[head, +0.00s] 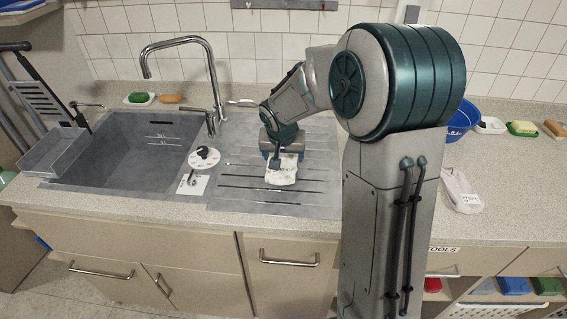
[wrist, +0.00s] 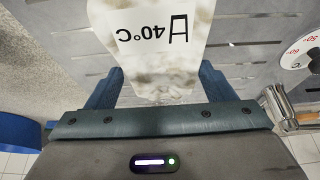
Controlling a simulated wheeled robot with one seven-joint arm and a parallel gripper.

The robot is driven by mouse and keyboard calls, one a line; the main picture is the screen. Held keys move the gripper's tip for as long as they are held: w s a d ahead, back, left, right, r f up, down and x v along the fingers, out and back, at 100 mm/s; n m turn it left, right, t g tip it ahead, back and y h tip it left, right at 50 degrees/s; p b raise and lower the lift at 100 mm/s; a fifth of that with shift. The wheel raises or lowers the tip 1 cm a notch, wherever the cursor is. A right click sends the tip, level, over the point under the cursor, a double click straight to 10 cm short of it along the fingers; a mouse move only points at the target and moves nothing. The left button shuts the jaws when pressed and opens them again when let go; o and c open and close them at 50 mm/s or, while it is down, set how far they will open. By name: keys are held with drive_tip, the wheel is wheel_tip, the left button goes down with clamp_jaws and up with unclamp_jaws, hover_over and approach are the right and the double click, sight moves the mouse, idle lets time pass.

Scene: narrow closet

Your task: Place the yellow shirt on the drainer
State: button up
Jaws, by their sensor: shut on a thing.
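A pale cream folded cloth (head: 281,172), which I take to be the yellow shirt, is at my gripper (head: 279,158) over the drainer. In the wrist view the cloth (wrist: 150,70) carries a white label reading 40°C and lies between the fingers of my gripper (wrist: 157,85). My gripper is shut on it. The drainer (head: 235,190) is the grey ribbed surface right of the sink basin. I cannot tell whether the cloth touches the drainer. My wrist hides part of the cloth in the head view.
The sink basin (head: 125,150) and tall faucet (head: 180,45) lie left. A round dial (head: 203,158) sits at the drainer's left edge. A pale labelled cloth item (head: 461,190) and a blue bowl (head: 463,118) are on the right counter. Much of the drainer is bare.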

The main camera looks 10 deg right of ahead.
drive_tip(key=shift+w+f, duration=0.3)
drive_tip(key=shift+f, duration=1.85)
drive_tip(key=shift+f, duration=0.2)
drive_tip(key=o, duration=1.3)
drive_tip(key=shift+c, duration=0.2)
drive_tip(key=shift+r, duration=0.1)
